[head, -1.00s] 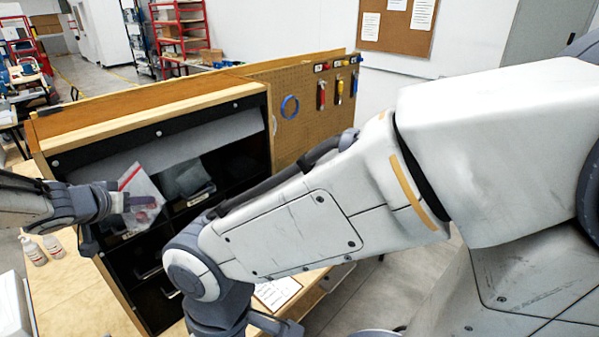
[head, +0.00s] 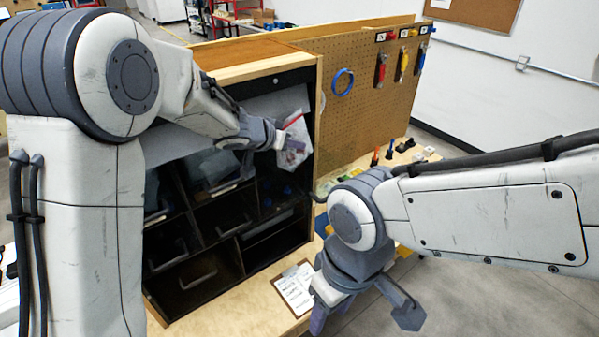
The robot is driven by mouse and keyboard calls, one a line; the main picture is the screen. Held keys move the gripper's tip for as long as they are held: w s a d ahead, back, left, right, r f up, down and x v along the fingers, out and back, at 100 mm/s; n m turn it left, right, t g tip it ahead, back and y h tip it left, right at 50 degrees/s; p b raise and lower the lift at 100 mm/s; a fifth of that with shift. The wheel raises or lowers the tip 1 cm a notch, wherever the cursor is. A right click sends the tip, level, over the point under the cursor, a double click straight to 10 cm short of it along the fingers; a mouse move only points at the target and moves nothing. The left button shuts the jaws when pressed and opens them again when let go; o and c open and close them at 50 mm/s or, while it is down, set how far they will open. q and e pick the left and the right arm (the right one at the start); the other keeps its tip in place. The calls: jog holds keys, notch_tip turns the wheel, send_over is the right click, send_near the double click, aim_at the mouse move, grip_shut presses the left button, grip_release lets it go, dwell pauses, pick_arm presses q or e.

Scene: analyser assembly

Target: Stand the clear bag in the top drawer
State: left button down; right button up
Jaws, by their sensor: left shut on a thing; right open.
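The clear bag (head: 297,140) has a red strip along its top and something red and small inside. My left gripper (head: 279,137) is shut on its edge and holds it up in front of the cabinet's upper right part. The black cabinet (head: 316,120) has several dark drawers with handles. A top-row drawer (head: 222,187) with clear contents is left of and below the bag. The compartment under the bag is dark, and I cannot tell how far it is pulled out. My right gripper (head: 364,312) is open and empty, low in front of the bench.
A clipboard with paper (head: 296,288) lies on the bench below the cabinet. A pegboard (head: 365,110) with a blue ring (head: 343,82) and tools stands right of the cabinet. Small items (head: 395,150) sit on the bench there. My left arm hides the cabinet's left side.

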aim_at(292, 164)
pick_arm(q)
notch_tip(292, 164, down, 4)
jog(key=shift+d+r+b, duration=0.15)
jog(key=shift+b, duration=0.4)
notch_tip(292, 164, down, 3)
jog(key=shift+f+b, duration=0.1)
jog(key=shift+b, duration=0.55)
pick_arm(e)
notch_tip(292, 164, down, 3)
jog(key=shift+f, duration=0.1)
pick_arm(q)
jog(key=shift+c, duration=2.2)
grip_release()
pick_arm(e)
jog(key=shift+d, duration=0.1)
